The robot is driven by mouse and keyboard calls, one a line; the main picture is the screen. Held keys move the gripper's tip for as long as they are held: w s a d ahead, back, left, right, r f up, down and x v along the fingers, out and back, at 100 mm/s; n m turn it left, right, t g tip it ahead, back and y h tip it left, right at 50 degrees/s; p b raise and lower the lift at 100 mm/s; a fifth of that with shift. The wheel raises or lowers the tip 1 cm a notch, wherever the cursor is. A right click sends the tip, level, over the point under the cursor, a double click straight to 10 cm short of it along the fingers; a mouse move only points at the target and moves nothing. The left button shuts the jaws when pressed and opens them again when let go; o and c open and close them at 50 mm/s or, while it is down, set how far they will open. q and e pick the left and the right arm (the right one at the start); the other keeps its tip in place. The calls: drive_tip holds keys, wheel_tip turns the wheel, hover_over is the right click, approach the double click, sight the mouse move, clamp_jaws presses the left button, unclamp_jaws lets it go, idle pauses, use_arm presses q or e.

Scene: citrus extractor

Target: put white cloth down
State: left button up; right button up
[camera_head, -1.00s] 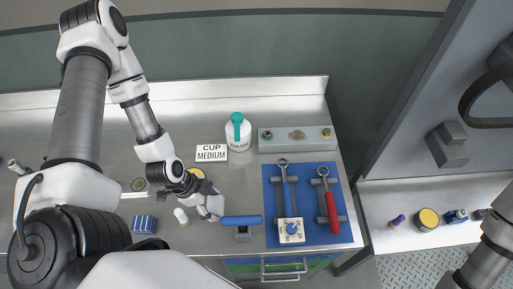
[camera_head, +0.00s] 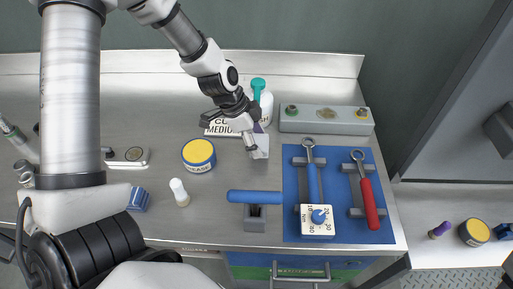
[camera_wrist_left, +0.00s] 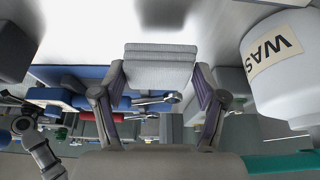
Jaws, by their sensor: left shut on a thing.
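The white cloth (camera_head: 260,147) is a small folded block; it also shows in the left wrist view (camera_wrist_left: 158,66), between the two fingers. My left gripper (camera_head: 253,138) is shut on it, behind the blue-handled tool on its stand (camera_head: 255,197). In the left wrist view the fingers of my left gripper (camera_wrist_left: 158,88) press on both sides of the cloth. I cannot tell whether the cloth touches the steel bench (camera_head: 225,222). My right gripper is out of view.
The white wash bottle (camera_head: 266,105) stands close behind my left gripper, partly hidden. A yellow-lidded grease tin (camera_head: 199,155) and a small white bottle (camera_head: 179,192) stand left. A blue mat (camera_head: 337,224) with wrenches lies right.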

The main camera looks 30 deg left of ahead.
use_arm(q)
wheel_tip(320, 180, down, 4)
drive_tip(key=shift+w+a+r+b, duration=0.1)
drive_tip(key=shift+r+b, duration=0.15)
drive_tip(key=shift+b, duration=0.6)
drive_tip(key=shift+r, duration=0.2)
drive_tip(key=shift+c, duration=0.4)
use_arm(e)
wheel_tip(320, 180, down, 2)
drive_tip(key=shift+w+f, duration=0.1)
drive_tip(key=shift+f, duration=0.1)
use_arm(q)
drive_tip(key=shift+f, duration=0.2)
drive_tip(key=o, duration=1.2)
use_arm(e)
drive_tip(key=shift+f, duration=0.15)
use_arm(q)
drive_tip(key=shift+r, duration=0.1)
